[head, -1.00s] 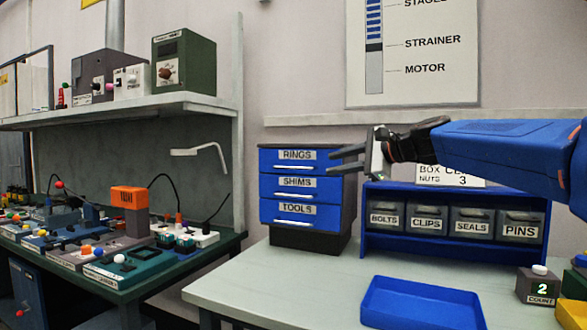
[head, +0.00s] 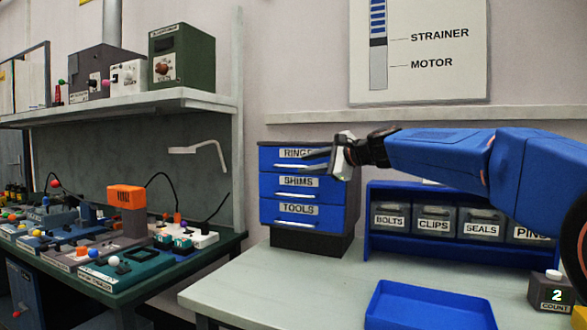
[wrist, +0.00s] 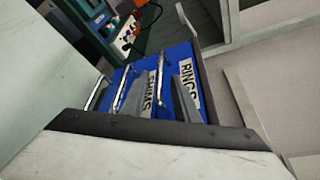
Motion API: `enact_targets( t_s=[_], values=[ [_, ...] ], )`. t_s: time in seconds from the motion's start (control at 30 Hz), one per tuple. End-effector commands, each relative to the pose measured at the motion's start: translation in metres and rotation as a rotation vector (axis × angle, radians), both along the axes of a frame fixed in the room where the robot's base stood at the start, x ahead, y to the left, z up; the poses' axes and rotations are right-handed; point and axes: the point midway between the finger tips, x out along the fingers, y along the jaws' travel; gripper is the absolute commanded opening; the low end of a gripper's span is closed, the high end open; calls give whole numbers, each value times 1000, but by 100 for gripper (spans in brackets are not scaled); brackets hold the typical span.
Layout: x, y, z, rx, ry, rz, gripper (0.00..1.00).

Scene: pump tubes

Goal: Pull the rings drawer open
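The rings drawer (head: 265,157) is the top drawer of a blue three-drawer cabinet on the back of the table. It is closed, with a pale bar handle (head: 287,166) under its label. My gripper (head: 308,161) is open at the drawer's right front, its two dark fingers overlapping the label and handle area in the head view. In the wrist view the RINGS label (wrist: 188,84) shows behind the grey fingers (wrist: 165,92), which are apart with nothing visibly gripped. I cannot tell whether they touch the handle.
The shims drawer (head: 267,184) and tools drawer (head: 267,212) below are closed. A blue rack (head: 368,240) with labelled bins stands to the right, under my arm. A blue tray (head: 428,312) lies in front. The table top (head: 270,283) before the cabinet is clear.

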Motion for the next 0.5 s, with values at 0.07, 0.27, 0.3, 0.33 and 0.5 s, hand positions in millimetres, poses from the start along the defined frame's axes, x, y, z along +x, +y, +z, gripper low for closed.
enact_targets(
  t_s=[0.07, 0.27, 0.3, 0.33, 0.5],
  values=[
    [9, 12, -4, 0, 0, 1, 28],
    [28, 35, -10, -1, 0, 1, 28],
    [31, 38, -11, -2, 0, 1, 28],
    [32, 41, -12, -2, 0, 1, 28],
    [39, 48, -13, -1, -2, 0, 28]
  ],
)
